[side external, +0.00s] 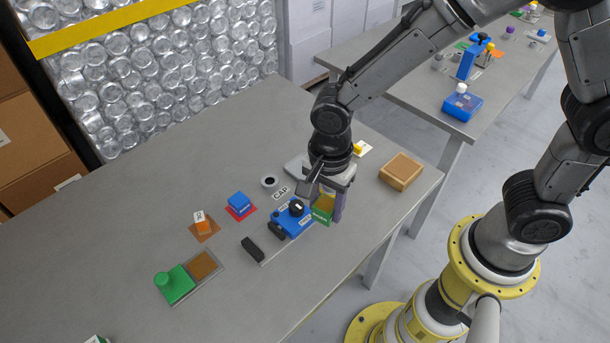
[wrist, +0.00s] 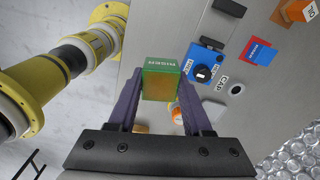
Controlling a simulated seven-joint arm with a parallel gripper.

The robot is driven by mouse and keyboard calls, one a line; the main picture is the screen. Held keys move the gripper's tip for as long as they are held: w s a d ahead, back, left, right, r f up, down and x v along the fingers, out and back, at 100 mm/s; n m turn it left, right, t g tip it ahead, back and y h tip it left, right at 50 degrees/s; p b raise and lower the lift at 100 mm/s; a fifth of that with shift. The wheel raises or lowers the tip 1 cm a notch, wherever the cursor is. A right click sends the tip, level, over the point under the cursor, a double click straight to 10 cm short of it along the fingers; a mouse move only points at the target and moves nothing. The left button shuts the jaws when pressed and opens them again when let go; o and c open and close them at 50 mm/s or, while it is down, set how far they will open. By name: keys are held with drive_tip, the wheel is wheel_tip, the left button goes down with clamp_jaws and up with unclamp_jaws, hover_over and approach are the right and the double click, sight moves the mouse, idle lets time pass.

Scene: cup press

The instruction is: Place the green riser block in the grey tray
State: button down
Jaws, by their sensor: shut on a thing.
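The green riser block (side external: 321,213) has a printed green side and a yellow-brown face. It is between the fingers of my gripper (side external: 327,203), which is shut on it, just right of the blue device. In the wrist view the block (wrist: 160,80) sits between both purple fingers (wrist: 159,95). A flat light grey piece (side external: 294,167), which may be the grey tray, lies behind my gripper and is partly hidden by it. It also shows in the wrist view (wrist: 214,111), apart from the block. I cannot tell the block's height above the table.
A blue device (side external: 291,220) with a black knob stands close left of the block. Black pieces (side external: 252,249), a blue block on a red mat (side external: 239,204), an orange block (side external: 202,224) and a green piece (side external: 174,284) lie farther left. A wooden box (side external: 401,171) is right. The far-left table is clear.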

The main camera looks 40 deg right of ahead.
drive_tip(key=w+d+m, duration=0.1)
drive_tip(key=w+d, duration=0.2)
drive_tip(key=d, duration=0.4)
drive_tip(key=w+d+m, duration=0.1)
drive_tip(key=w+d, duration=0.3)
drive_tip(key=d, duration=0.4)
drive_tip(key=w+f, duration=0.3)
drive_tip(key=w, duration=0.1)
drive_tip(key=w+f, duration=0.3)
drive_tip(key=w, duration=0.2)
drive_tip(key=w+f, duration=0.3)
drive_tip(key=w, duration=0.1)
drive_tip(key=shift+w+a+f, duration=0.2)
drive_tip(key=shift+a+f, duration=0.15)
drive_tip(key=shift+f, duration=0.05)
drive_tip(key=shift+w+f, duration=0.2)
drive_tip(key=shift+f, duration=1.55)
drive_tip(key=shift+f, duration=0.15)
drive_tip(key=c, duration=0.6)
unclamp_jaws()
